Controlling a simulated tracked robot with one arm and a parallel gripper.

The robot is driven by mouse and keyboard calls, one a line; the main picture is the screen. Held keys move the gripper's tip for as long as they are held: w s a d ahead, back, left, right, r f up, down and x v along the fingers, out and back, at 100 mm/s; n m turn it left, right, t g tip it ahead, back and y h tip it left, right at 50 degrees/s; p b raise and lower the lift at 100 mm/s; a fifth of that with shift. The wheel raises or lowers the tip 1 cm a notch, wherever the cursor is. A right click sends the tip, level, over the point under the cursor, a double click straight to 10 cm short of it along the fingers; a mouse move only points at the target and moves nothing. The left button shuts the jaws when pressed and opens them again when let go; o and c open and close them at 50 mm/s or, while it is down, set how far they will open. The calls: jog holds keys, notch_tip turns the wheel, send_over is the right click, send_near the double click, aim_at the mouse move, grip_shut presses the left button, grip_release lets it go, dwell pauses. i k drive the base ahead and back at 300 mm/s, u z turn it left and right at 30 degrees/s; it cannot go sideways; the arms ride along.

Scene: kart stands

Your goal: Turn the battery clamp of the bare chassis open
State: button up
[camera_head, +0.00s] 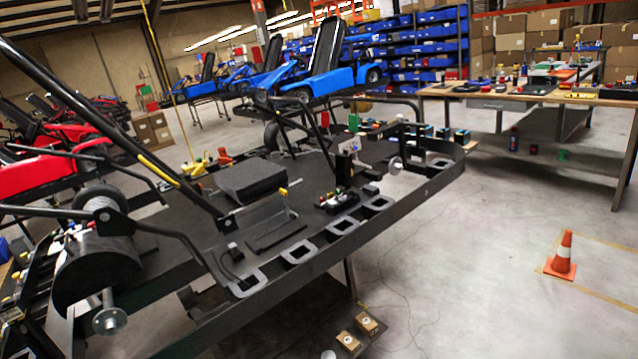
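The bare chassis (330,232), a long black kart frame, fills the left and middle of the view. It rests raised on a stand, tilted in the picture. A black block (250,180) that looks like the battery sits near the middle of its floor. A small yellow-tipped lever (284,191) stands beside the block's right side; it may be the battery clamp, but it is too small to tell how it is turned. My gripper does not show in the view.
A long black bar crosses the chassis from the upper left. Red karts (50,165) stand at left, blue karts (318,78) behind. A workbench (500,92) is at right. Two small boxes (367,323) lie low in front.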

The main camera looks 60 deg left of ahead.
aim_at(294, 215)
jog(key=z, duration=0.05)
jog(key=i, duration=1.4)
jog(key=u, duration=1.95)
jog(key=i, duration=1.65)
jog(key=z, duration=0.1)
